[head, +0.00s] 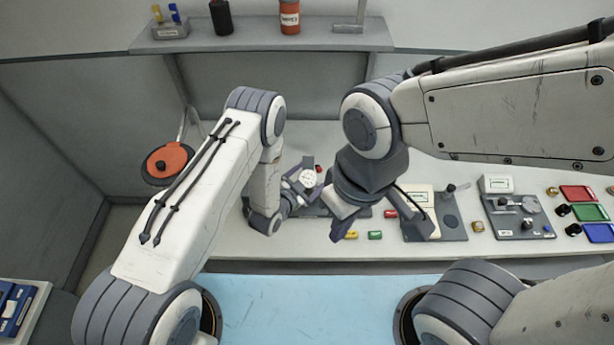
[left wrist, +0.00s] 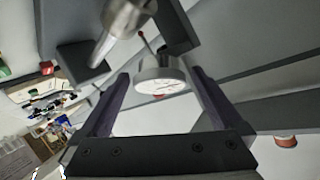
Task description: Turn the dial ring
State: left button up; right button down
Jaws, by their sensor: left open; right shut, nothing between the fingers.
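The dial, a round white-faced gauge with a grey rim ring (head: 309,177), stands at the back of the bench in the head view. In the left wrist view the dial (left wrist: 160,82) shows between the two fingers of my left gripper (left wrist: 161,76). My left gripper (head: 299,187) is open, one finger on each side of the dial; I cannot tell whether either finger touches the rim. My right gripper (head: 341,221) is shut and empty, to the right of the dial and nearer the front. My left gripper hides part of the dial's stand.
Small red, yellow and green blocks lie on the bench, including a green one (head: 375,235). A grey plate with a white device (head: 420,199), another fixture plate (head: 517,222) and coloured trays (head: 577,193) are to the right. A shelf (head: 262,42) hangs behind.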

pick_arm(q)
jog(key=c, duration=1.4)
jog(key=n+b, duration=0.1)
jog(key=n+t+y+b, duration=0.1)
jog(key=shift+d+f+n+b, duration=0.1)
jog(key=shift+f+n+b, duration=0.2)
jog(key=shift+n, duration=0.1)
jog(key=shift+r+n+t+y+b, duration=0.15)
jog(key=shift+n+t+y+b, duration=0.4)
jog(key=shift+n+y, duration=0.35)
jog(key=shift+r+n+y, duration=0.2)
jog(key=shift+n+y, duration=0.1)
jog(key=shift+n, duration=0.4)
jog(key=o, duration=1.4)
